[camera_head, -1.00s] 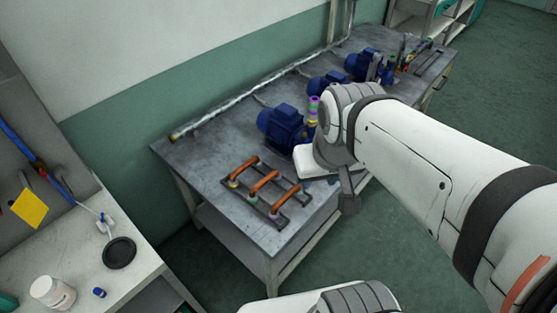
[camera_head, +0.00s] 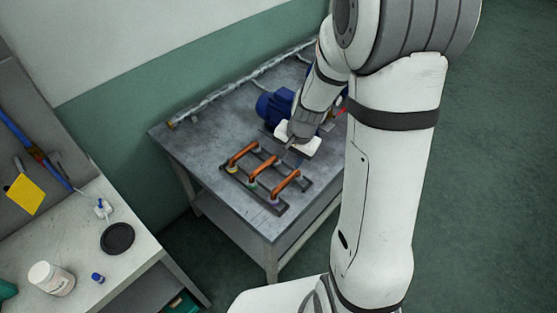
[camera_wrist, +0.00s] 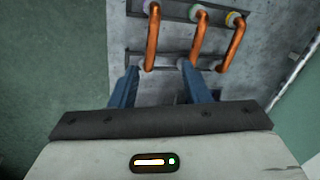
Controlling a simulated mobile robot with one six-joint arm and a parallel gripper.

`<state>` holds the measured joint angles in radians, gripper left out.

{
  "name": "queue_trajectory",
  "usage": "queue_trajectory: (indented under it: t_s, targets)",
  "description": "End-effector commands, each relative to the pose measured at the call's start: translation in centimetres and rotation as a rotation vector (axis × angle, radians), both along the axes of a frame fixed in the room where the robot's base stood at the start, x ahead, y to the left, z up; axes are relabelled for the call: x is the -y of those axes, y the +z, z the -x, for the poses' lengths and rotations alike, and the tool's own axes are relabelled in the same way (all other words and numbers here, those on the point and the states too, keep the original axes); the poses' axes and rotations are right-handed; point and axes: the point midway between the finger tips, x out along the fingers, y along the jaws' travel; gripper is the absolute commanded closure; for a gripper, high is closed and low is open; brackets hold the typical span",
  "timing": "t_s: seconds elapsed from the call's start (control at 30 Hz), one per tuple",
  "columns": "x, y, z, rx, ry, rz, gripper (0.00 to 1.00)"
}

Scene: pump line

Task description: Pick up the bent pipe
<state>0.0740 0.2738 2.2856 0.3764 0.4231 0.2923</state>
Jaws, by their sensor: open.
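Three orange-brown bent pipes stand side by side in a dark rack on the grey workbench. In the head view the front one (camera_head: 286,184) has a purple collar, the middle one (camera_head: 265,170) a green collar and the back one (camera_head: 242,152) a yellow collar. In the wrist view the purple-collared pipe (camera_wrist: 152,38) lies ahead, between the lines of the two fingers. The middle pipe (camera_wrist: 198,38) is just right of it, and the yellow-collared pipe (camera_wrist: 235,45) further right. My gripper (camera_wrist: 160,68) is open and empty; it also shows beside the rack (camera_head: 288,156), partly hidden.
The rack (camera_wrist: 175,52) has dark rails. A blue pump (camera_head: 275,106) stands behind my gripper, and a silver pipe (camera_head: 225,97) runs along the bench's back edge. A side table at left holds a white jar (camera_head: 50,279) and a black disc (camera_head: 117,238). The bench (camera_head: 195,150) is bare left of the rack.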

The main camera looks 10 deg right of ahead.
Motion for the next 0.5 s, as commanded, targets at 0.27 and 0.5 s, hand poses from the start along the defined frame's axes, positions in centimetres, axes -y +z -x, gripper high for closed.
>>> queue_trajectory:
  t_s: [0.27,0.5]
  targets:
    - [1.3,-8.0,-2.1,-0.06,-0.201,-0.019,0.57]
    - [1.4,-10.7,-2.4,-0.069,-0.238,-0.021,0.57]
